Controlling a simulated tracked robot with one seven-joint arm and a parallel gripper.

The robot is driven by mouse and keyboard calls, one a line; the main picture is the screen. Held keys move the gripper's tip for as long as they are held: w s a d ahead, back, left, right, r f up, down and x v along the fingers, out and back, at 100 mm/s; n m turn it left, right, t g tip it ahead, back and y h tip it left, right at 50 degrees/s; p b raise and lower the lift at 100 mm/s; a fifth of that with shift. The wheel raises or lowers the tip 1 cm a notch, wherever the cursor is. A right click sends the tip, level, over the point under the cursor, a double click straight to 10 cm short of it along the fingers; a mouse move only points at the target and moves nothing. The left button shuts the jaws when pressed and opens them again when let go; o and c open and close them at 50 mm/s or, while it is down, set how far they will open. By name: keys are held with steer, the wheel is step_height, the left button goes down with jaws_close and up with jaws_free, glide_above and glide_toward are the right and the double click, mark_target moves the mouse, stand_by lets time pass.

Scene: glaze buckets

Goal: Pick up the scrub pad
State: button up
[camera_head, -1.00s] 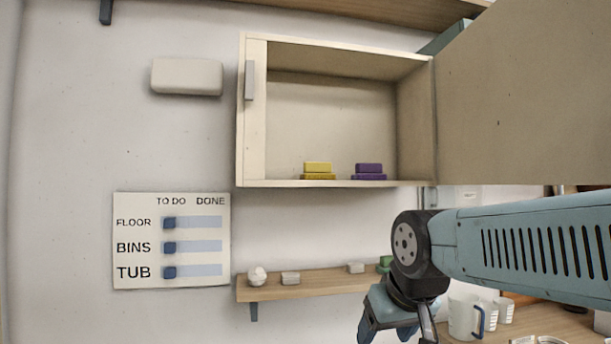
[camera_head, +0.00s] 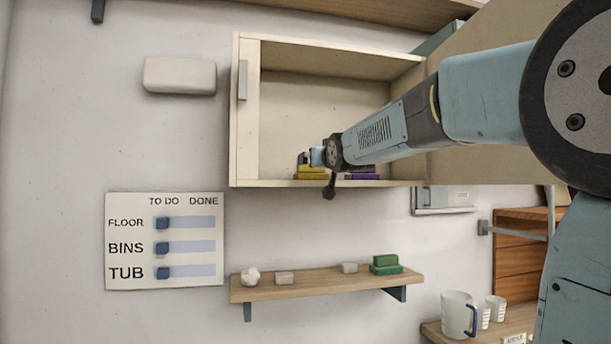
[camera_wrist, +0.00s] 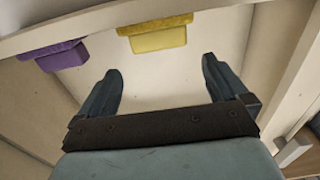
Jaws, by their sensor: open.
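A yellow two-layer block (camera_head: 311,176) sits on the floor of the open wall cabinet. A purple block (camera_head: 363,177) sits to its right, partly hidden by my arm. Which of these is the scrub pad I cannot tell. My gripper (camera_head: 318,157) is at the cabinet opening, by the yellow block, and partly covers it. In the wrist view my gripper (camera_wrist: 162,66) is open and empty, with the yellow block (camera_wrist: 158,39) ahead between the line of its fingers, apart from them. The purple block (camera_wrist: 64,57) is off to the left there.
The cabinet's side wall (camera_head: 246,130) and front lip bound the opening. Below, a wooden shelf (camera_head: 320,285) holds a green two-layer block (camera_head: 385,264) and small pale items. A sliding chart (camera_head: 165,240) hangs left; a mug (camera_head: 458,314) stands low right.

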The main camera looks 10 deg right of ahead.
mark_target(311, 171)
steer(key=shift+w+f, duration=0.15)
steer(key=shift+w, duration=5.75)
steer(key=shift+c, duration=0.3)
steer(key=c, duration=0.6)
